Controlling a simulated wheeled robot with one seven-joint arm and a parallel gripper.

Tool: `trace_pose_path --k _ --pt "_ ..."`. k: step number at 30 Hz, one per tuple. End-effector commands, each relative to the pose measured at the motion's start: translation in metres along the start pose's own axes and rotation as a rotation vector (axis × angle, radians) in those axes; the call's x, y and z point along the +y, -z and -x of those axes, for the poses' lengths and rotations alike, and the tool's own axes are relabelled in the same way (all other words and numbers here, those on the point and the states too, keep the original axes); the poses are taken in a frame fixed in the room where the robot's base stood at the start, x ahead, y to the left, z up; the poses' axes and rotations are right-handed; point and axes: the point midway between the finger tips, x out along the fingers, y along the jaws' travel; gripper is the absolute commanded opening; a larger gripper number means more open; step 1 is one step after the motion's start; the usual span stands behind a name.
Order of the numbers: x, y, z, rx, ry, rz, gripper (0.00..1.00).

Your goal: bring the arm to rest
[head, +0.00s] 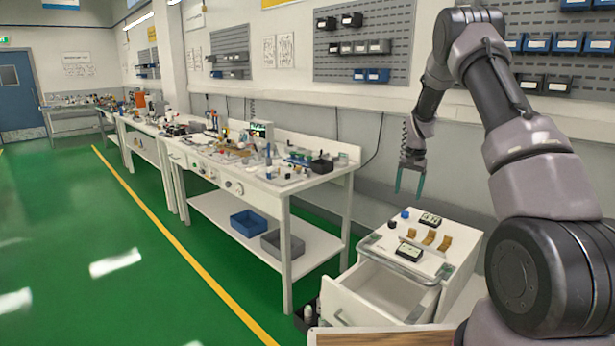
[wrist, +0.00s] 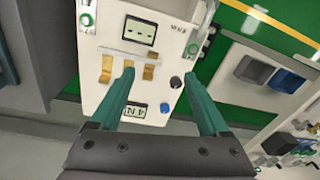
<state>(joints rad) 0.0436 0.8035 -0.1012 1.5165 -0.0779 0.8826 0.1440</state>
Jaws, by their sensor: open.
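My gripper (head: 409,181) hangs open and empty above the white cart, its two green fingers pointing down. It also shows in the wrist view (wrist: 160,98), with the fingers spread apart and nothing between them. My arm is raised and bent, reaching from the right side of the head view. The white cart (head: 392,236) stands below the gripper, and its top drawer (head: 378,292) is pulled out and looks empty inside. The cart's top also shows in the wrist view (wrist: 118,60).
A long workbench (head: 305,182) with cluttered items stands left of the cart. Wall bins (head: 567,42) hang behind my arm. Green floor at left is clear.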

Motion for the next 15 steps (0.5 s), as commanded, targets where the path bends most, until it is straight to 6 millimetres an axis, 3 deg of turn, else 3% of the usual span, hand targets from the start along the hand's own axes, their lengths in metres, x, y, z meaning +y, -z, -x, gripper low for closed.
trace_pose_path --k 5,8,15 --pt "-0.003 -0.017 0.064 0.035 0.042 0.011 0.79" --pt "-0.002 -0.035 0.112 0.063 0.075 0.022 0.79" --pt "0.011 -0.105 0.224 0.138 0.164 0.062 0.79"
